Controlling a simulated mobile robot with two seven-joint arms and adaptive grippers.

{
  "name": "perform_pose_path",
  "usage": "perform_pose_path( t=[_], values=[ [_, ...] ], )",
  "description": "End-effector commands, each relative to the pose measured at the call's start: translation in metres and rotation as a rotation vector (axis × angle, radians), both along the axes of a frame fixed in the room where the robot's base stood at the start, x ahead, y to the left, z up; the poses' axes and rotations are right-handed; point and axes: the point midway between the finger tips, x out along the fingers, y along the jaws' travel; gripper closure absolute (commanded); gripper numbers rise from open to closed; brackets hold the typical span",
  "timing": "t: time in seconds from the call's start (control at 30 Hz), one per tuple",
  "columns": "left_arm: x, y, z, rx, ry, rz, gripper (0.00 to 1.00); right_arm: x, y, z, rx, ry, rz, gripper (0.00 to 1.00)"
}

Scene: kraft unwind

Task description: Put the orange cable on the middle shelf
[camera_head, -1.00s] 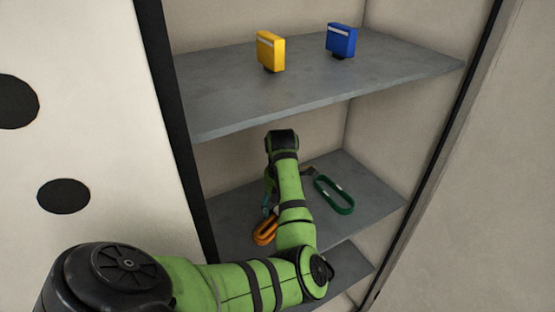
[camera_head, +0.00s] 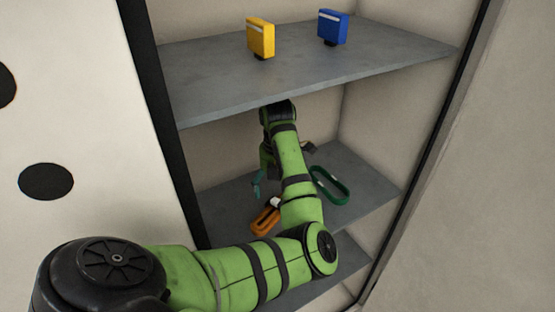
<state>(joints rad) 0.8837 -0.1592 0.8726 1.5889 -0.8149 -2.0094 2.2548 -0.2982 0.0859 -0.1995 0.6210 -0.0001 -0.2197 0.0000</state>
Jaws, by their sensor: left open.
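The orange cable (camera_head: 263,222) lies as a coiled loop on the middle shelf (camera_head: 226,205), near its front left, with a white part at its upper end. My green arm partly covers its right side. My left gripper (camera_head: 258,186) is inside the cabinet, above and behind the orange cable and apart from it. A teal fingertip shows; the rest is largely hidden behind my forearm. It is open, with nothing seen in it. My right gripper is not in view.
A green cable loop (camera_head: 343,198) lies on the middle shelf to the right. The upper shelf (camera_head: 205,90) holds a yellow box (camera_head: 261,38) and a blue box (camera_head: 333,27). A lower shelf (camera_head: 345,262) is below. A dark cabinet edge (camera_head: 160,120) stands at left.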

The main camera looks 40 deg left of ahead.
Motion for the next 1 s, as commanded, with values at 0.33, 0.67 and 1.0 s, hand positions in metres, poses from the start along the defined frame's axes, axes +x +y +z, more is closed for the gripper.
perform_pose_path(
  t=[0.33, 0.67, 1.0],
  values=[
    [0.001, -0.001, 0.062, -0.001, -0.005, 0.000, 0.08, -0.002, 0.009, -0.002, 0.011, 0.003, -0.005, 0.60],
    [0.000, -0.001, 0.074, -0.001, 0.001, -0.001, 0.08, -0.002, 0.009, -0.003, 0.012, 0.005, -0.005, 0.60],
    [-0.001, 0.000, 0.073, 0.005, 0.001, -0.009, 0.08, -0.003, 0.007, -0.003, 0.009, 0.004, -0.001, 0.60]
  ],
)
